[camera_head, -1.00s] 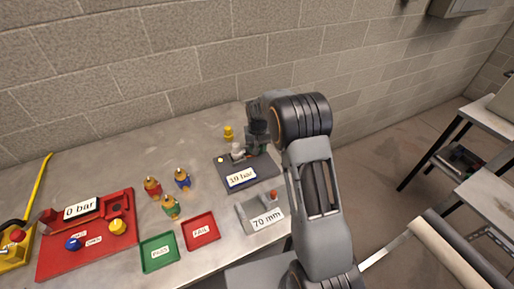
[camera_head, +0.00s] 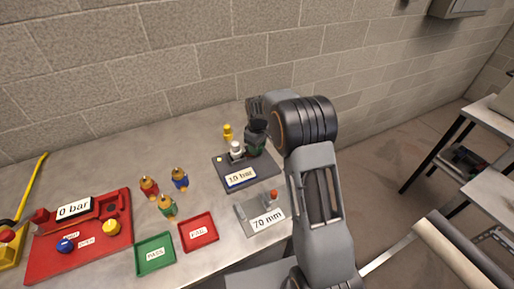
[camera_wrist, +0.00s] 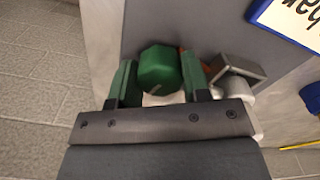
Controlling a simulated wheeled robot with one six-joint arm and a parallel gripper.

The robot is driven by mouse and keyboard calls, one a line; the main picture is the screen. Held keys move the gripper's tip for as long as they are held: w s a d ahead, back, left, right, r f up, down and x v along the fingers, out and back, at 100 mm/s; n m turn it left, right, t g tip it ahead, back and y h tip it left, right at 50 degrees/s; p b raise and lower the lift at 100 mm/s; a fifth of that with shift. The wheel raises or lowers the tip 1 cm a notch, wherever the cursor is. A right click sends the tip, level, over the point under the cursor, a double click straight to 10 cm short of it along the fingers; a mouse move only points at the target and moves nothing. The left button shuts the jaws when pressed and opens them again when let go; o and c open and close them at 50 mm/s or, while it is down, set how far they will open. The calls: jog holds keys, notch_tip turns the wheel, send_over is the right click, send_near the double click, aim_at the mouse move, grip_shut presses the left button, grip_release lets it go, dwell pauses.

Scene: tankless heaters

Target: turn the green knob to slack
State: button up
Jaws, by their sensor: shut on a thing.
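The green knob (camera_wrist: 160,68) is faceted, with a pale mark on its near face, in the middle of the wrist view. My gripper (camera_wrist: 158,82) has one green-padded finger on each side of the knob and is shut on it. In the head view my gripper (camera_head: 257,147) reaches down at the right back of the dark grey panel (camera_head: 231,171); its fingers hide the knob there. The panel bears a white label (camera_head: 240,177) that seems to read 10 bar.
A white-topped fitting (camera_head: 236,149) stands close left of my gripper, with a yellow fitting (camera_head: 228,133) behind. A 70 mm gauge (camera_head: 266,218), a red tray (camera_head: 198,232), a green tray (camera_head: 155,254), several coloured fittings (camera_head: 167,205) and a red panel (camera_head: 82,260) lie nearer or left.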

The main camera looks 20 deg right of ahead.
jog(key=shift+n, duration=0.9)
jog(key=o, duration=0.9)
jog(key=shift+o, duration=0.2)
jog(key=shift+r, duration=0.1)
notch_tip(320, 180, up, 14)
jog(key=b, duration=0.1)
